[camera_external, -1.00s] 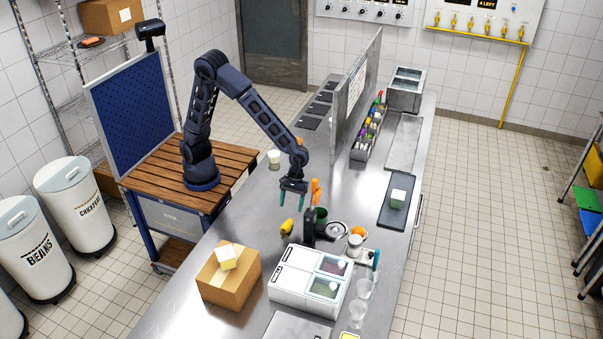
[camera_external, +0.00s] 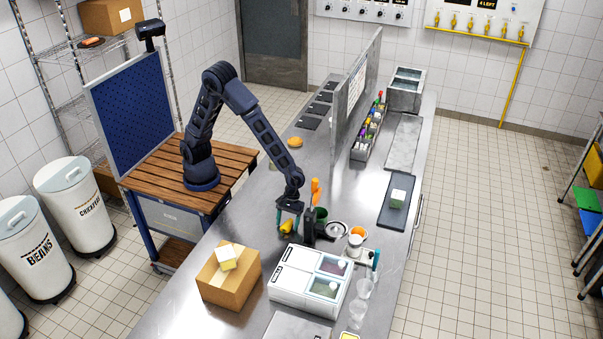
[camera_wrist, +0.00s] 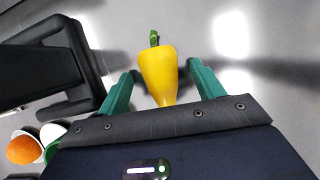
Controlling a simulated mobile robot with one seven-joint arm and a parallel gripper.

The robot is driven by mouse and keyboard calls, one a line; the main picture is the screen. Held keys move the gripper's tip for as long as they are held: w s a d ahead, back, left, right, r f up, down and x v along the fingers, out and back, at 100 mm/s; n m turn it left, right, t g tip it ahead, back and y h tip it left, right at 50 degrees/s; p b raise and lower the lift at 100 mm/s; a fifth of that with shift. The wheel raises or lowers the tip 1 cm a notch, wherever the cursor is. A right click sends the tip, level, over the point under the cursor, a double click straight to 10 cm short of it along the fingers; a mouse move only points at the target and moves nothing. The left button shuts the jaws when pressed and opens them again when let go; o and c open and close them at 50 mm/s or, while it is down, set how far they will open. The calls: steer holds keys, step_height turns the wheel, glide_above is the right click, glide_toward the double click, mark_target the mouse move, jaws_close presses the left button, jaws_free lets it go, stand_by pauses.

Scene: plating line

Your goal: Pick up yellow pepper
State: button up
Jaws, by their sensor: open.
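The yellow pepper (camera_external: 287,226) lies on the steel counter, left of a black stand. In the wrist view the pepper (camera_wrist: 157,78) has a green stem pointing away from my gripper. My gripper (camera_external: 289,220) is low over the pepper, pointing down. In the wrist view the two teal fingers of my gripper (camera_wrist: 163,85) are apart, one on each side of the pepper, with visible gaps. Part of the pepper is hidden behind the gripper in the external view. I cannot tell whether the fingertips touch the counter.
The black stand (camera_external: 308,226) is close on the right; in the wrist view it (camera_wrist: 40,70) is at the left. A dark green cup (camera_external: 321,214) is beside it. A cardboard box (camera_external: 228,285) and a white container unit (camera_external: 292,283) stand nearer the camera. Counter beyond the pepper is clear.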

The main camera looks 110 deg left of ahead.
steer(key=shift+c, duration=0.5)
steer(key=c, duration=1)
steer(key=shift+o, duration=0.2)
steer(key=shift+r, duration=0.1)
